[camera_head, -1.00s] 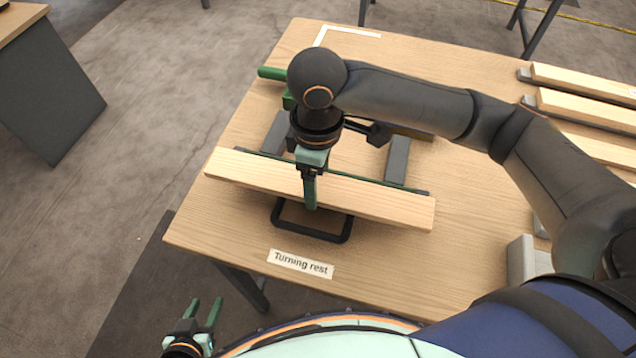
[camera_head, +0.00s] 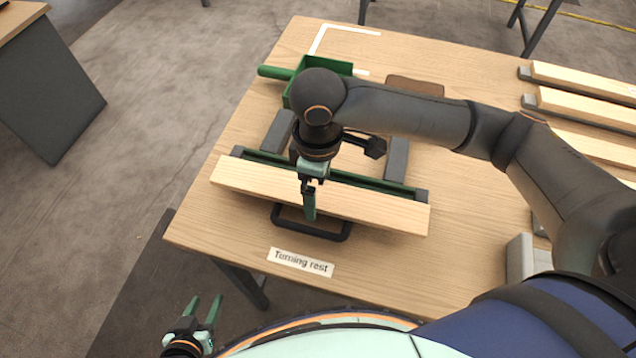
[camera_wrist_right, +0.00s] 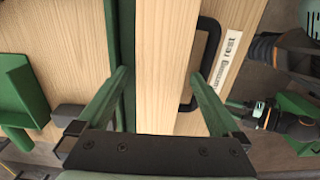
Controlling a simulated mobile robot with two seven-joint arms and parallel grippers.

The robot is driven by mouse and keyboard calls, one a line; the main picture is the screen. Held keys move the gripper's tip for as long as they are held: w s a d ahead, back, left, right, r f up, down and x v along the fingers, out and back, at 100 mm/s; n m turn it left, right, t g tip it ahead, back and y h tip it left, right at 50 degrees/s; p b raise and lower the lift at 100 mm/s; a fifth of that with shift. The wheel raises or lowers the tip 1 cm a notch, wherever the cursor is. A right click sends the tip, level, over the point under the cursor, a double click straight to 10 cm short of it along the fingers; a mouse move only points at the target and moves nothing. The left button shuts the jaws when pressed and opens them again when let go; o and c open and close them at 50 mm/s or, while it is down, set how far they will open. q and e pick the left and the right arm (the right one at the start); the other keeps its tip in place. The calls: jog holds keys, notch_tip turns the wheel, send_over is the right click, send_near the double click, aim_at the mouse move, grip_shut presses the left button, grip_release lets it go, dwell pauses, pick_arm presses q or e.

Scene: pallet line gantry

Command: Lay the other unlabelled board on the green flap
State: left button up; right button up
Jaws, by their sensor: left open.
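A pale, unmarked wooden board (camera_head: 375,207) is held across the front of the turning rest, running left to right. Whether the board touches the rest is hidden. My left gripper (camera_head: 206,311) is open and empty, low in front of the table.
A black loop handle (camera_head: 315,233) projects in front of the board, near the "Turning rest" label (camera_head: 300,263). Grey rails (camera_head: 397,158) lie behind. A green open box with a handle (camera_head: 340,66) stands at the back left. Several boards (camera_head: 585,104) lie on supports at the right.

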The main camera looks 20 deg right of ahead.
aim_at(318, 193)
jog(key=shift+r, duration=0.15)
notch_tip(318, 193, up, 13)
jog(key=p, duration=0.1)
dwell(0.3)
jog(key=shift+f, duration=0.2)
dwell(0.3)
